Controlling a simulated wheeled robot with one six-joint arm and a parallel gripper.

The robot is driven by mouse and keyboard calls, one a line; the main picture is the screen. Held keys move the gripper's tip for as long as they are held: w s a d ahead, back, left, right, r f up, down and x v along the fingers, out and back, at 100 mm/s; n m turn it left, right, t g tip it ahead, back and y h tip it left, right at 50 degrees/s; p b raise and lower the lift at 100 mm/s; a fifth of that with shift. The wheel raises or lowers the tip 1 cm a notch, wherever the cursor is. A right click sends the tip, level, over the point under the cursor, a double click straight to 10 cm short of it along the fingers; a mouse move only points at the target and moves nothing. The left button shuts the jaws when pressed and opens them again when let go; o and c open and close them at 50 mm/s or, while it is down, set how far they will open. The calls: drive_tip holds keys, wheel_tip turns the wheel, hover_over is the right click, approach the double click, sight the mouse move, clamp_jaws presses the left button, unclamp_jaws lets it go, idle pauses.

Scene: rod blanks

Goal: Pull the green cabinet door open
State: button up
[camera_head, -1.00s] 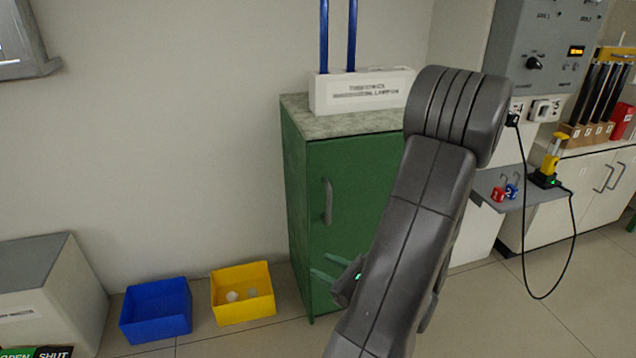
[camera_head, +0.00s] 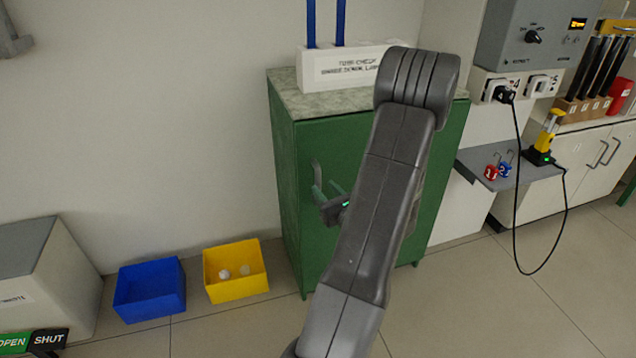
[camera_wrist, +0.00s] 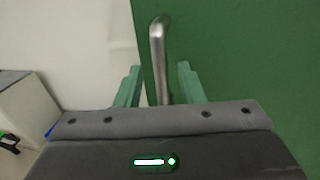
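The green cabinet (camera_head: 283,190) stands against the wall with its door (camera_head: 330,153) shut, as far as I can see. The door's vertical metal handle (camera_wrist: 158,55) is seen in the wrist view, running down between my gripper's fingers. My gripper (camera_wrist: 157,85) is open, one green finger on each side of the handle, with gaps showing on both sides. In the head view my gripper (camera_head: 322,190) is at the handle (camera_head: 317,175), which it partly hides. My arm covers the right part of the door.
A yellow bin (camera_head: 236,272) with small white pieces and a blue bin (camera_head: 150,290) stand on the floor left of the cabinet. A labelled white box (camera_head: 340,69) with blue rods stands on top. A grey shelf (camera_head: 505,172) with a black cable is at the right.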

sight(320, 183)
drive_tip(key=shift+x, duration=2.35)
clamp_jaws()
